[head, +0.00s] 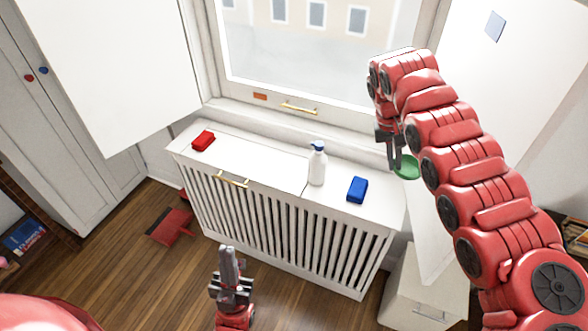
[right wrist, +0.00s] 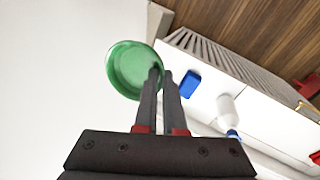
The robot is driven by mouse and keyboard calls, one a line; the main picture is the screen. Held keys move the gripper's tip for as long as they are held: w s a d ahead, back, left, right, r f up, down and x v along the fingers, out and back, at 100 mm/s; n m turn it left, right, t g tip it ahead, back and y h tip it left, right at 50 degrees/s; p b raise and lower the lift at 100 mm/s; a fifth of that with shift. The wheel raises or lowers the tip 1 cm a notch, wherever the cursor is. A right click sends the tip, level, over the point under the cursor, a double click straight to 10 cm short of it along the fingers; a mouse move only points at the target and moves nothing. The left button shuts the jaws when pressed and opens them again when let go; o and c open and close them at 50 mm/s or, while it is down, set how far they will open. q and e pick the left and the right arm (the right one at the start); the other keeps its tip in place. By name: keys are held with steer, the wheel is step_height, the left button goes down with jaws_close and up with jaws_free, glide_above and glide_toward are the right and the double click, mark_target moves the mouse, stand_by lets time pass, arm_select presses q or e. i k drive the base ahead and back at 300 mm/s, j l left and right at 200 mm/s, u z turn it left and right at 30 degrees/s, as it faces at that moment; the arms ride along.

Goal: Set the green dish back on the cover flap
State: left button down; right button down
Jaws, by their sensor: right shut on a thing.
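The green dish (head: 406,167) is round and shallow, and hangs in the air beside the right end of the white radiator cover.
A red block (head: 203,140) lies at the flap's left end. The flap's middle is bare. A red stool-like object (head: 170,226) is on the floor.

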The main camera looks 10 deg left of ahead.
mark_target(247, 157)
steer(key=i+j+u, duration=0.1)
steer(key=i+u, duration=0.4)
steer(key=i, duration=0.55)
